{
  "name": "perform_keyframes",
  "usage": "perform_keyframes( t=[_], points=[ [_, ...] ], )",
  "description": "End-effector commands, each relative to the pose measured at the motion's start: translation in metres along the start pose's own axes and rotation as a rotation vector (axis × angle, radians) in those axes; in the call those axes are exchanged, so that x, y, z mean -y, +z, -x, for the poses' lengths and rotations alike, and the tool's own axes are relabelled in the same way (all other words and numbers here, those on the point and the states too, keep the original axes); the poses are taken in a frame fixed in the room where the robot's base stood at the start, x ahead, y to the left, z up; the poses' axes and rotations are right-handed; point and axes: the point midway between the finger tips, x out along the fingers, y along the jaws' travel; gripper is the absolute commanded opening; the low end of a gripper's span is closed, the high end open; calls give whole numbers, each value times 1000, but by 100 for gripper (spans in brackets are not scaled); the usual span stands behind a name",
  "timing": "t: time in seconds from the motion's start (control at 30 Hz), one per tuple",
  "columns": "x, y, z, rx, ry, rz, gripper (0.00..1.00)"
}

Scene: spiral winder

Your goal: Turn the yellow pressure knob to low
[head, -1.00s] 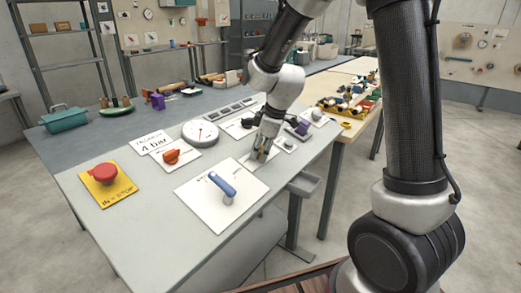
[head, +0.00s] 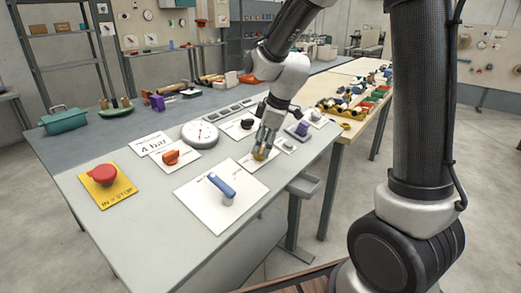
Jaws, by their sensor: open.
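The yellow pressure knob (head: 260,153) sits on a white plate (head: 247,162) near the table's right side, partly hidden by my gripper. My gripper (head: 263,146) points down from above and behind the knob, with its fingertips at or just over it. The fingers are open; whether they touch the knob I cannot tell. The knob's pointer and the plate's markings are too small or hidden to read.
A blue lever (head: 222,186) stands in front on a white plate. An orange knob (head: 171,157), a round gauge (head: 200,133), a black knob (head: 247,124) and a purple-topped part (head: 300,129) are nearby. A red stop button (head: 104,173) is at the left.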

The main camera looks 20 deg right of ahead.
Motion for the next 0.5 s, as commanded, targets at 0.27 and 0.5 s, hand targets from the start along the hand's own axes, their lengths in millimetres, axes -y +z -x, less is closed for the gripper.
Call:
perform_keyframes(
  t=[0.27, 0.5],
  points=[
    [-1, 0, 62, -2, 4, -1, 58],
    [0, 0, 85, 0, 1, 0, 58]
  ],
)
